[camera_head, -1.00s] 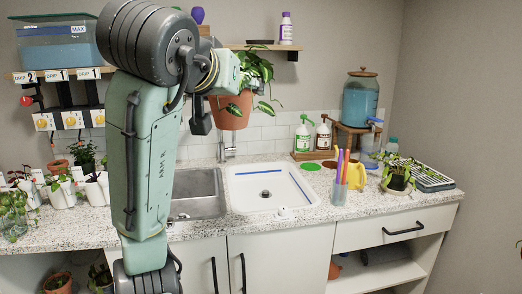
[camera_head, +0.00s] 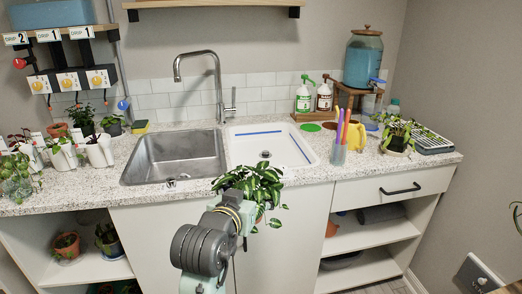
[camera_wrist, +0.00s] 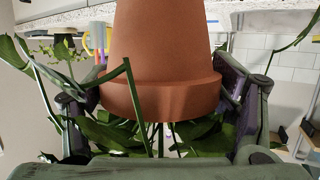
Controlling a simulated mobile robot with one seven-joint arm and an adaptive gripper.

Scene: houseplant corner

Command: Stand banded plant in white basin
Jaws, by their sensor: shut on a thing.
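The banded plant (camera_head: 258,183), with green pale-striped leaves, is held in front of the counter's front edge in the head view. My arm hides most of its pot there. In the wrist view its terracotta pot (camera_wrist: 165,55) fills the middle, with leaves below the rim; that view looks upside down. My gripper (camera_wrist: 160,92) has a finger on each side of the pot and is shut on it near the rim. The white basin (camera_head: 270,150), with a blue line along its back, is set in the counter behind the plant. Its visible inside is empty.
A steel sink (camera_head: 170,158) with a tall tap (camera_head: 217,85) adjoins the basin on the left. A cup of coloured sticks (camera_head: 339,150) stands just right of the basin. Soap bottles (camera_head: 304,97) stand behind it. Small potted plants line the counter's left end.

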